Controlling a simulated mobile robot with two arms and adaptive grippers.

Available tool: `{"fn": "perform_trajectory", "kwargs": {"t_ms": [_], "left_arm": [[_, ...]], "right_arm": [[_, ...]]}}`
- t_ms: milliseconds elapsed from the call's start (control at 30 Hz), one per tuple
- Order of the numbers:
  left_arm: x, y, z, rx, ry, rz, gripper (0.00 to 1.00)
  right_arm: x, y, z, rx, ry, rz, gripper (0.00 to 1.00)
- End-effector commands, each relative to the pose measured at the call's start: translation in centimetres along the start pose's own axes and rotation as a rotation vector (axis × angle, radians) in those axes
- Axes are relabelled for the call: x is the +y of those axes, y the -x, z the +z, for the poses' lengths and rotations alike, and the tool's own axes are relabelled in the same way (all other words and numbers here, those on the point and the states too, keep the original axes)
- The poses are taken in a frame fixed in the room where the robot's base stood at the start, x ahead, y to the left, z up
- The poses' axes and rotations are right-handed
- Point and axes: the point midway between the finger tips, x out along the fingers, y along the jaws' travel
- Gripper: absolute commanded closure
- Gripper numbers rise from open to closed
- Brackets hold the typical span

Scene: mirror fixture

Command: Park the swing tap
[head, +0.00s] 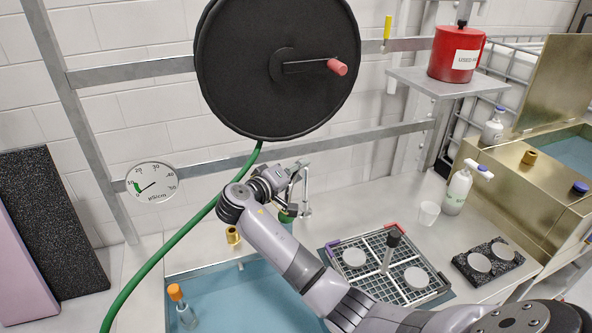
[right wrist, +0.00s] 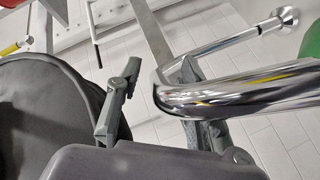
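The chrome swing tap (head: 305,190) stands behind the blue basin, partly hidden by my right gripper. In the right wrist view its bent chrome tube (right wrist: 225,95) is large and close, and crosses in front of one finger. My right gripper (head: 275,183) is at the tap, below the black reel. Its two fingers (right wrist: 150,95) are apart, with the tube's bend at the right-hand one; I cannot tell whether they touch. My left gripper is not in view.
The blue basin (head: 240,300) lies below, with an orange-capped bottle (head: 185,308) at its left. The black reel (head: 275,75) and green hose (head: 190,228) are close to my arm. A grid rack (head: 375,240) with white discs stands right, and a cup (head: 428,212) beyond.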

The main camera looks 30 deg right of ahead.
Motion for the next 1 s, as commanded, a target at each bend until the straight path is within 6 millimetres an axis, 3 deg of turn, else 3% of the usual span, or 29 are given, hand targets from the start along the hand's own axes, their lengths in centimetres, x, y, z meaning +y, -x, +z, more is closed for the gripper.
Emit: {"fn": "perform_trajectory", "kwargs": {"t_ms": [500, 1000], "left_arm": [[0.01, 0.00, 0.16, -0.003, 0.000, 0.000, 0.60], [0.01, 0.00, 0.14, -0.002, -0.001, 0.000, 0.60]], "right_arm": [[0.01, 0.06, -0.02, 0.000, 0.000, 0.000, 0.99], [-0.02, 0.07, -0.01, 0.000, 0.000, -0.001, 1.00]]}}
